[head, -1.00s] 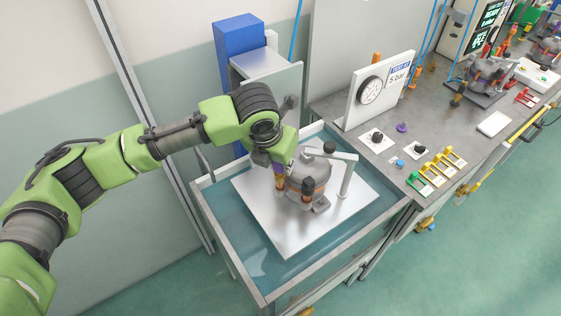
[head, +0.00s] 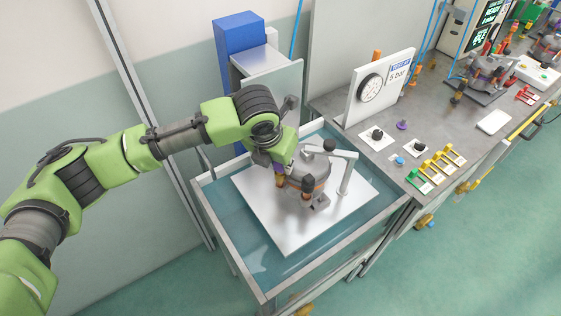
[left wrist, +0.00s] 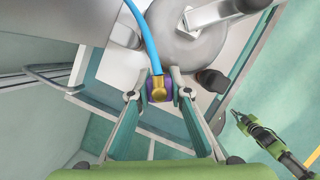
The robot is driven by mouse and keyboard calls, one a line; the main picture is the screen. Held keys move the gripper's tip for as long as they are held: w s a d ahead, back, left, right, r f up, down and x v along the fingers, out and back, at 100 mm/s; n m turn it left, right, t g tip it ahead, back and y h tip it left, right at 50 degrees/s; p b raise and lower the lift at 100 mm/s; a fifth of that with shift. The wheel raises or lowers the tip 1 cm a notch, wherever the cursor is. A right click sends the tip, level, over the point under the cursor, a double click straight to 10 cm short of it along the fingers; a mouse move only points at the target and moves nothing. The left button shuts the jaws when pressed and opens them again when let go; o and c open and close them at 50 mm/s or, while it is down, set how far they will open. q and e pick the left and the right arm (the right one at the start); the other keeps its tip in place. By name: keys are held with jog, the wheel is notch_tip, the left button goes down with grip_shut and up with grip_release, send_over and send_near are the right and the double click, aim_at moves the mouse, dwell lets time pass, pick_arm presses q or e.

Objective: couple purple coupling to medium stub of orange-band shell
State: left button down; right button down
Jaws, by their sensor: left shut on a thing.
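The grey shell (head: 313,177) with an orange band stands on a white plate in the tank. Its rounded grey body (left wrist: 190,45) fills the top middle of the left wrist view. My left gripper (head: 279,173) is at the shell's left side. In the left wrist view my left gripper (left wrist: 159,93) is shut on the purple coupling (left wrist: 149,93), which carries a brass elbow and a blue hose. The coupling is close to the shell's side; the stub is hidden there, so I cannot tell whether they touch. A green and dark arm end, seemingly my right gripper (left wrist: 243,119), shows at lower right.
The white plate (head: 262,205) lies in the teal tank (head: 230,228). A grey bracket (head: 346,172) stands close at the shell's right. The bench (head: 385,130) to the right holds a gauge panel (head: 372,90), several coloured clamps and a second shell (head: 487,72).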

dwell(0.3)
pick_arm(q)
jog(key=c, duration=1.8)
grip_release()
jog(key=v, duration=1.2)
jog(key=shift+d, duration=0.1)
